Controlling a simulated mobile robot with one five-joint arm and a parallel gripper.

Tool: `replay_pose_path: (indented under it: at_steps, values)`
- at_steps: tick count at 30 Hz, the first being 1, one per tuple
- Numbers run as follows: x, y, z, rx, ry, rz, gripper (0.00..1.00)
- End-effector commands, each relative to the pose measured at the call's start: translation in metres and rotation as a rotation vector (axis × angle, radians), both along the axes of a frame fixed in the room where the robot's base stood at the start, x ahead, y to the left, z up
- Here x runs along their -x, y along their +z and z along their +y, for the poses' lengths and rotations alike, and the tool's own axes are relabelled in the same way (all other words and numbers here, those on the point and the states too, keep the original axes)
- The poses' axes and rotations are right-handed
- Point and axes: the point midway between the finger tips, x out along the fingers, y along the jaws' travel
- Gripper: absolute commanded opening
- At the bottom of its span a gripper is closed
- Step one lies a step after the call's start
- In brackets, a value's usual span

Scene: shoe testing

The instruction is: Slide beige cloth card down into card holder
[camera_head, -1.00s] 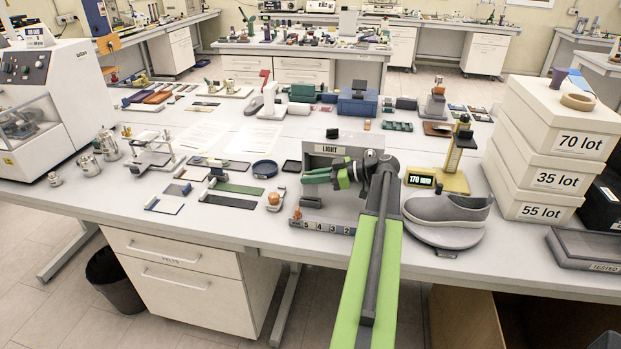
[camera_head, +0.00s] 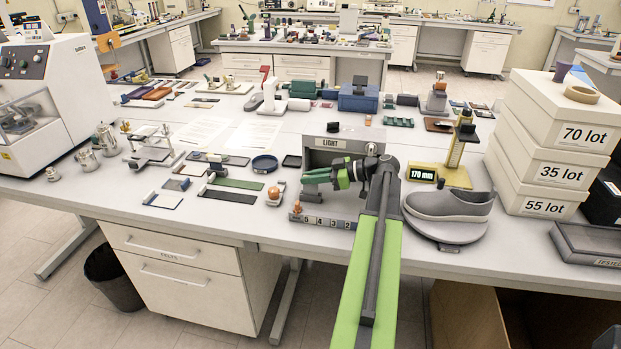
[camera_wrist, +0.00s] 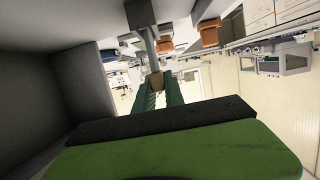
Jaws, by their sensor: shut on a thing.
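My gripper (camera_head: 306,177) is in front of the open grey box marked LIGHT (camera_head: 326,143), its green fingers pointing left. The wrist view shows the fingers (camera_wrist: 160,92) closed on a small beige-brown piece, probably the beige cloth card (camera_wrist: 156,81); only a little of it shows. In the head view I cannot make out the card. A grey bar (camera_wrist: 146,38) stands just beyond the fingertips in the wrist view. The numbered grey rail (camera_head: 327,222) with an orange knob lies below my gripper in the head view. I cannot tell which piece is the card holder.
A grey shoe (camera_head: 449,204) on a round base and a yellow gauge (camera_head: 455,176) stand right of my arm. Stacked white boxes (camera_head: 556,145) are further right. Flat samples (camera_head: 232,197), a blue ring dish (camera_head: 265,163) and an orange-topped piece (camera_head: 275,194) lie to the left.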

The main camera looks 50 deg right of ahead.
Motion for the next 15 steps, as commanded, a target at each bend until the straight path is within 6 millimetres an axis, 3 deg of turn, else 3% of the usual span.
replay_pose_path:
  at_steps: [11,12,15]
  values:
    - [0.0,-0.0109,0.0,0.0,0.0,0.0,0.0]
    - [0.0,-0.0101,0.0,0.0,0.0,0.0,0.16]
    - [0.0,-0.0094,0.0,0.0,0.0,0.0,0.29]
